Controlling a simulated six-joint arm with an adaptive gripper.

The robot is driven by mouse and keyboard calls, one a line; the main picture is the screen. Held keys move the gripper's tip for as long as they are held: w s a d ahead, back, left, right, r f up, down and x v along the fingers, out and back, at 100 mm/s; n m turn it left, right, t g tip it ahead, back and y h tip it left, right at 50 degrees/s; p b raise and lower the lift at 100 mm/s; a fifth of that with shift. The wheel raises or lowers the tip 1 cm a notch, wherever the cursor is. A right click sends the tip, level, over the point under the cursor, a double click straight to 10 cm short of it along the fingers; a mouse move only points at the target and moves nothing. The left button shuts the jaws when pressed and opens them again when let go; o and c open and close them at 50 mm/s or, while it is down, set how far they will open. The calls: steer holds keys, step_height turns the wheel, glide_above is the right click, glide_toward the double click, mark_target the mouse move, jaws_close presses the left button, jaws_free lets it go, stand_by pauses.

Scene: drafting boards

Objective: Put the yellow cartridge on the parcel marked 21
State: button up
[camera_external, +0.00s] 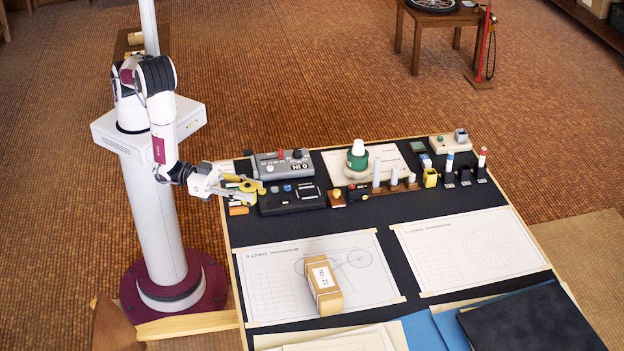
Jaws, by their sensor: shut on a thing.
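My gripper (254,187) is at the left back corner of the board, low over the row of tools. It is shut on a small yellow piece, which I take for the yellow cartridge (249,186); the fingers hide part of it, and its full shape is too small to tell. The parcel marked 21 (322,286) is a brown box with a white label reading "No. 21". It lies on the left drawing sheet (270,290), in front and to the right of my gripper, with nothing on top.
A black case (291,200) and a grey device (283,165) stand close right of my gripper. A green-and-white bottle (357,156), upright pegs (393,178) and a yellow cup (430,178) stand along the back. The right sheet (470,250) is clear. Folders (535,320) lie in front.

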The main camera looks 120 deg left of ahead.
steer(key=w+r, duration=0.4)
steer(key=w, duration=1.3)
step_height(320, 180, up, 2)
steer(key=m+h, duration=0.1)
steer(key=h, duration=0.1)
glide_above(318, 261)
steer(key=shift+r, duration=0.15)
steer(key=shift+f, duration=3.1)
steer(key=shift+f, duration=0.1)
steer(key=shift+f, duration=1.75)
